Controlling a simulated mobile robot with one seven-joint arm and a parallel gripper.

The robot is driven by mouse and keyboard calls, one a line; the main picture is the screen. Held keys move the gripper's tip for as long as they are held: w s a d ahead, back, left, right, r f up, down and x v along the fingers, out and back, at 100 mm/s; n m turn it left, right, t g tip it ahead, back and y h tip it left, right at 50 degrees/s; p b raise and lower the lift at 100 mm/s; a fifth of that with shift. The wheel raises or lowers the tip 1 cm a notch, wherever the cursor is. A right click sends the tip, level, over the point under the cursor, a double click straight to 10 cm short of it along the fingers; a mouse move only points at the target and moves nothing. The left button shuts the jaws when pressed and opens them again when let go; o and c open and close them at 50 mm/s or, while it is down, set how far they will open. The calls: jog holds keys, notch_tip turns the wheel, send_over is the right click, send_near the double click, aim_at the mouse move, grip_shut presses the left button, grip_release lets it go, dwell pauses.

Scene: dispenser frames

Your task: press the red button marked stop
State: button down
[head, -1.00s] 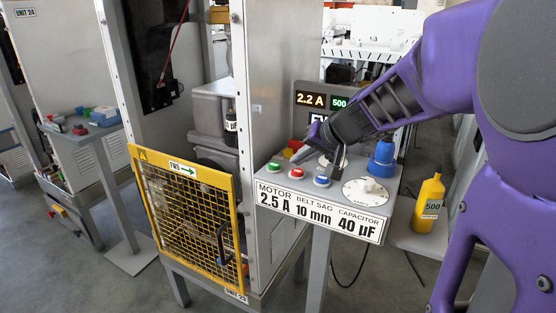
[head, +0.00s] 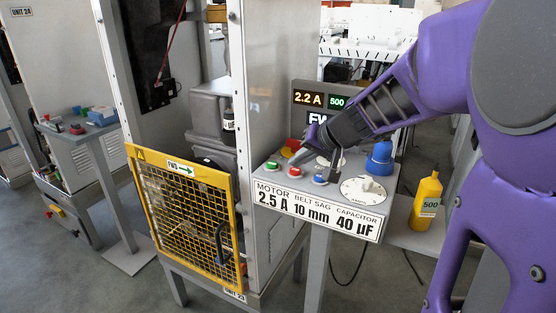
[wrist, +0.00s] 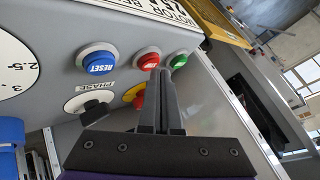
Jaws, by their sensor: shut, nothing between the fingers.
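The red button (head: 294,174) sits on the sloped front of the grey control panel (head: 262,182), between a green button (head: 271,168) and a blue button (head: 319,180). In the wrist view the fingertips (wrist: 163,70) overlap the button's lower right edge. I cannot tell whether they touch it.
A red knob on yellow (head: 293,145) stands behind the buttons, partly hidden by my gripper. A white dial (head: 363,189), a blue cap-like part (head: 380,158) and a yellow bottle (head: 427,203) are to the right. A yellow mesh guard (head: 187,216) is at left.

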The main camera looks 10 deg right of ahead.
aim_at(298, 172)
jog(key=shift+f, duration=0.5)
dwell(0.3)
jog(key=shift+r, duration=0.1)
jog(key=shift+r+p, duration=0.5)
jog(key=shift+r, duration=0.3)
jog(key=shift+r+p, duration=1.65)
jog(key=shift+r, duration=0.9)
